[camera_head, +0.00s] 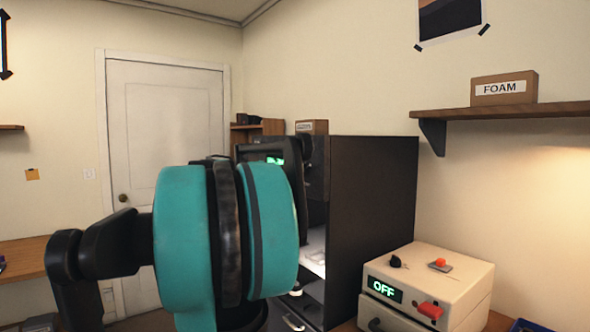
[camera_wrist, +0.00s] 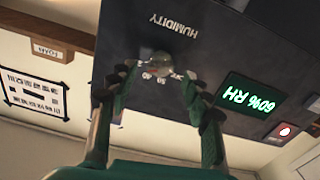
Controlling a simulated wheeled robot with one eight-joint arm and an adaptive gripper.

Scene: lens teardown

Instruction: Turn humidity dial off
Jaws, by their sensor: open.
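A green display (camera_wrist: 248,95) on the panel reads 60% RH, also upside down. My gripper (camera_wrist: 157,77) is open, with one green finger on each side of the dial. I cannot tell whether the fingers touch it. In the head view, the dark cabinet (camera_head: 375,215) stands behind my teal arm, which hides much of its front and the dial.
A cream box (camera_head: 445,280) with an OFF display and red switch stands right of the cabinet. A small lit red button (camera_wrist: 284,131) sits near the panel's edge. A shelf (camera_head: 520,111) holds a FOAM box (camera_head: 503,88). A white door (camera_head: 165,130) is behind.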

